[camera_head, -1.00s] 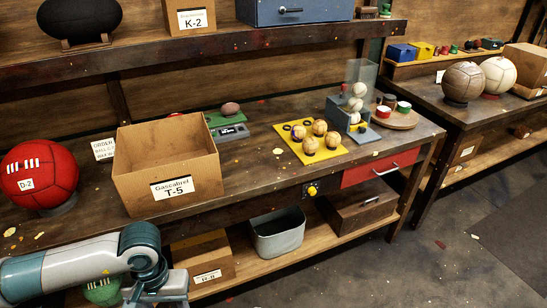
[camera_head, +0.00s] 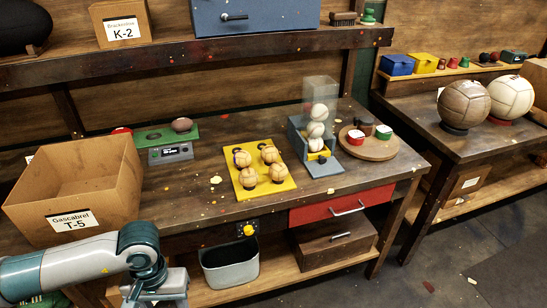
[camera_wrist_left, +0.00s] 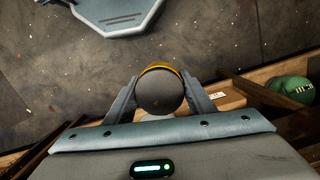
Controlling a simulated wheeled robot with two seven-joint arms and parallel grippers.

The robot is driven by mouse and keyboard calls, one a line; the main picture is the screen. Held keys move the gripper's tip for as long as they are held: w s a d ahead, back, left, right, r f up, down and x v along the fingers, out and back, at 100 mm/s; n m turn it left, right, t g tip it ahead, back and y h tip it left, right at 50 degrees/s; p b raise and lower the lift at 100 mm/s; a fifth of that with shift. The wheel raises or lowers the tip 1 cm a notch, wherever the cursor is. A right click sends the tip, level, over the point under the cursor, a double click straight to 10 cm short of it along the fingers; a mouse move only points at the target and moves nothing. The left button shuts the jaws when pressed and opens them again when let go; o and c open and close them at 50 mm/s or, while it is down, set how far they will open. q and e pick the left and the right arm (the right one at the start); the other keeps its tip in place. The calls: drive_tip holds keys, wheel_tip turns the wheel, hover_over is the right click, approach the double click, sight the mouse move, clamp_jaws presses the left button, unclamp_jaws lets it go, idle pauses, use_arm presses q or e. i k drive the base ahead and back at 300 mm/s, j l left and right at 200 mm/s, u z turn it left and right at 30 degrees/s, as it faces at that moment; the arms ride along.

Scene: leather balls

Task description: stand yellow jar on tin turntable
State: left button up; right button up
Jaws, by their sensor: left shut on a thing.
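My left gripper (camera_wrist_left: 160,86) is shut on the yellow jar (camera_wrist_left: 158,93), seen end-on in the left wrist view, with a dark round top and a yellow rim. In the head view, my left arm comes in at the lower left; its fingertips and the jar are out of sight below the frame. The turntable (camera_head: 372,153) is a round brownish disc on the workbench, right of the ball dispenser and far from my left gripper. Small jars stand on it: one red with a white top (camera_head: 356,138), one green with a white top (camera_head: 383,132), and a dark-topped one (camera_head: 365,127).
A cardboard box T-5 (camera_head: 112,190) stands at the bench's left. The yellow tray (camera_head: 245,192) with several balls and the blue dispenser (camera_head: 318,165) with balls stand left of the turntable. The turntable's front part looks bare. A grey bin (camera_head: 230,270) is below.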

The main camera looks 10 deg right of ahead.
sight(375, 145)
drive_tip(key=i+l+u, duration=0.1)
drive_tip(key=l, duration=0.75)
drive_tip(key=i+l+u, duration=0.1)
drive_tip(key=i+l, duration=0.15)
drive_tip(key=l, duration=0.6)
drive_tip(key=i+l, duration=0.15)
drive_tip(key=l, duration=0.7)
drive_tip(key=i+l+u, duration=0.15)
drive_tip(key=l, duration=0.7)
drive_tip(key=l+u, duration=0.1)
drive_tip(key=l, duration=0.8)
drive_tip(key=i, duration=0.05)
